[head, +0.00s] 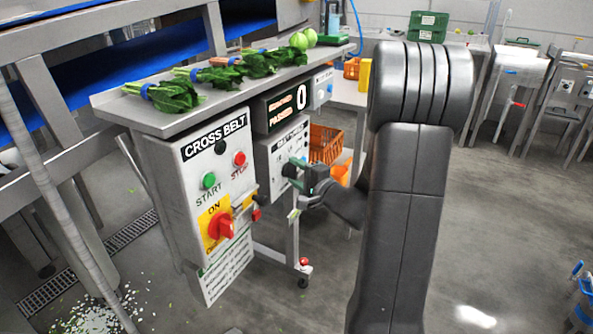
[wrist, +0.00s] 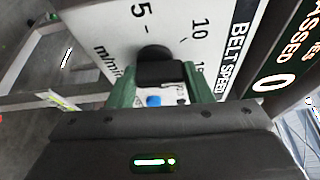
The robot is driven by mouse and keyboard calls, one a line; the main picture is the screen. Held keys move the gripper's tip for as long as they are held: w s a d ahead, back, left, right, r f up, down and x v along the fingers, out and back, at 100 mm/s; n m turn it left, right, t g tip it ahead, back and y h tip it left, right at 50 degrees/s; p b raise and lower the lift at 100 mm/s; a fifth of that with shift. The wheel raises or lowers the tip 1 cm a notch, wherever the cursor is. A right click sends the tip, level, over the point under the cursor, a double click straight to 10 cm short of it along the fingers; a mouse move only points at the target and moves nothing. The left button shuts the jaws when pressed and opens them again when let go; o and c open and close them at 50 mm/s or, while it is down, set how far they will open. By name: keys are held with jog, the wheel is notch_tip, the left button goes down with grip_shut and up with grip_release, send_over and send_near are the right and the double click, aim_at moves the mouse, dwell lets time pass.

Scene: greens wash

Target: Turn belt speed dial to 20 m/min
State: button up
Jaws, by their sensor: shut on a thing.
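The belt speed dial (wrist: 155,54) is a black knob on a white panel (wrist: 98,22) in the wrist view. The panel is marked BELT SPEED and m/min, and 5, 10 and part of another number show around the knob. My gripper (wrist: 160,84) has its green fingers on both sides of the knob, shut on it. The rest of the scale and the knob's pointer are hidden, so I cannot tell the setting. In the head view, my gripper (head: 301,176) reaches the panel (head: 289,143) from the right, and the dial is mostly hidden.
Left of it stands the CROSS BELT box (head: 207,160) with a green start button, a red stop button and a red rotary switch (head: 222,227). A counter display (head: 288,106) reads 0. Bundled greens (head: 176,95) lie on the shelf above. Orange crates (head: 325,143) stand behind. Open floor lies right.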

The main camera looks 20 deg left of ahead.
jog(key=m+p, duration=0.2)
jog(key=m+g+h+p, duration=0.1)
jog(key=shift+w+r+m+p, duration=0.15)
jog(key=shift+r+m+p, duration=0.2)
jog(key=shift+m+p, duration=0.05)
jog(key=m+g+h+p, duration=0.1)
jog(key=m+g+p, duration=0.1)
jog(key=p, duration=0.3)
jog(key=shift+w+m, duration=0.15)
jog(key=shift+m, duration=0.55)
jog(key=shift+w+d+f+m+g+p, duration=0.15)
jog(key=shift+m+g+p, duration=1)
jog(key=shift+p, duration=1)
jog(key=shift+w+a+f+m+g+p, duration=0.15)
jog(key=shift+m+g+p, duration=0.6)
jog(key=shift+m+p, duration=1.05)
jog(key=shift+s+n+p, duration=0.1)
jog(key=shift+n+p, duration=0.15)
jog(key=shift+p, duration=0.25)
jog(key=o, duration=1)
jog(key=shift+d, duration=0.1)
